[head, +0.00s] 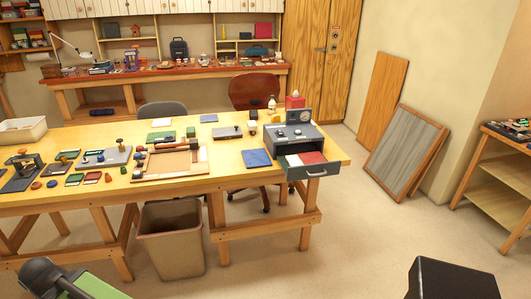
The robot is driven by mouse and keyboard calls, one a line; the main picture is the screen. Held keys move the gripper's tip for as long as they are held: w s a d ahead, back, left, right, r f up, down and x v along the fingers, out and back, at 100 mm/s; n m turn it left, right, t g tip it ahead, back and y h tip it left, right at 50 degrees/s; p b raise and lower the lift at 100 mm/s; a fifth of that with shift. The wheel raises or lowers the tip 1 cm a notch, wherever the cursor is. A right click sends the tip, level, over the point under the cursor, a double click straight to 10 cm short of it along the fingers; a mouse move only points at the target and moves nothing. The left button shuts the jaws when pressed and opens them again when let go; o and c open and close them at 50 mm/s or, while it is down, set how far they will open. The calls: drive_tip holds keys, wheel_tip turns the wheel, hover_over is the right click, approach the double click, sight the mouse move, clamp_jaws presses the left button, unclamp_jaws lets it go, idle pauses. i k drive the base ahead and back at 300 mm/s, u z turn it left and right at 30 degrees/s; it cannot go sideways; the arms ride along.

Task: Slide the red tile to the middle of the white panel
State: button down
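An open drawer of a grey-blue metal box (290,136) at the table's right end holds a flat red piece (312,157) beside a white one (293,160). A small dark red block (92,177) lies among small pieces at the table's left. A flat white sheet (162,122) lies near the back edge. I cannot tell which red piece is the red tile, or which white surface is the white panel. My gripper is not in view.
The long wooden table (225,168) carries a wooden frame (172,162), a blue square (257,158) and several tools. A brown bin (171,245) stands below its front edge. Boards (407,155) lean on the right wall. The floor at front centre is clear.

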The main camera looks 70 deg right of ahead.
sight(313, 157)
drive_tip(key=u, duration=0.35)
drive_tip(key=k, duration=0.15)
drive_tip(key=u, duration=1.45)
drive_tip(key=k, duration=2.7)
drive_tip(key=z, duration=1.7)
drive_tip(key=i, duration=1)
drive_tip(key=z, duration=0.05)
